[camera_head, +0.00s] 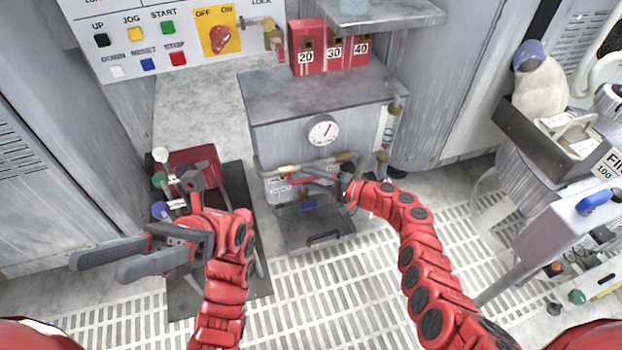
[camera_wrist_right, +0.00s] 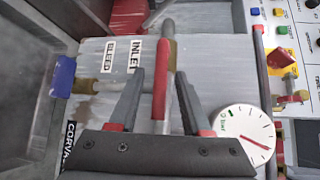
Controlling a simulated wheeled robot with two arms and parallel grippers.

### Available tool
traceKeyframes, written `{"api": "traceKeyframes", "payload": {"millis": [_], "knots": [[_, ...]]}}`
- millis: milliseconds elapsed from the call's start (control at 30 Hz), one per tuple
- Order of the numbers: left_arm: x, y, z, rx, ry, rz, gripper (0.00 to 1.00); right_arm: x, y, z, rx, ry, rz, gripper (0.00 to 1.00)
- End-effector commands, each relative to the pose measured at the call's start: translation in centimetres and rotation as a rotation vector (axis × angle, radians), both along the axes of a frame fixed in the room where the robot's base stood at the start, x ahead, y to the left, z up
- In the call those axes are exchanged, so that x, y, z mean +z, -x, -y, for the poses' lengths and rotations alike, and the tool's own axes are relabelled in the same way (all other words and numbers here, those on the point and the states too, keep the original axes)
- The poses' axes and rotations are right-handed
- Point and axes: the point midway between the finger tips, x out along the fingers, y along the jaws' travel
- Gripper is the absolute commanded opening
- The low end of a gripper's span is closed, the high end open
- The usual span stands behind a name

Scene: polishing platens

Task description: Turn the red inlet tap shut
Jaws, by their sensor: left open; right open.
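The red inlet tap (camera_wrist_right: 161,85) shows in the right wrist view as a long red lever on a brass fitting, beside the INLET label (camera_wrist_right: 134,57). My right gripper (camera_wrist_right: 159,76) is open, with one finger on each side of the lever; I cannot tell whether either finger touches it. In the head view my right gripper (camera_head: 318,184) is at the front of the grey tank, below its dial, and partly hides the tap. My left gripper (camera_head: 97,266) is open and empty at the lower left, away from the tank.
A blue tap (camera_wrist_right: 62,77) sits left of the INLET label. The white gauge (camera_wrist_right: 244,133) is close to my right finger. The grey tank (camera_head: 320,97) carries brass pipes. A red box with bottles (camera_head: 195,160) stands left of the tank. Slatted floor (camera_head: 330,300) lies in front.

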Motion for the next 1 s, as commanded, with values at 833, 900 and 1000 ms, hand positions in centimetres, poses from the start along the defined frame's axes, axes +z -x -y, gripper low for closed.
{"api": "traceKeyframes", "payload": {"millis": [833,900,1000], "knots": [[-0.02,-0.04,0.02,0.001,-0.002,-0.003,0.52,-0.04,0.03,0.03,0.000,0.000,-0.001,0.00],[-0.01,-0.05,0.02,0.001,-0.002,-0.003,0.52,-0.05,0.04,0.03,0.000,0.000,-0.001,0.00],[-0.02,-0.04,0.02,0.001,-0.002,-0.003,0.52,-0.06,0.04,0.04,0.000,0.000,-0.001,0.00]]}}
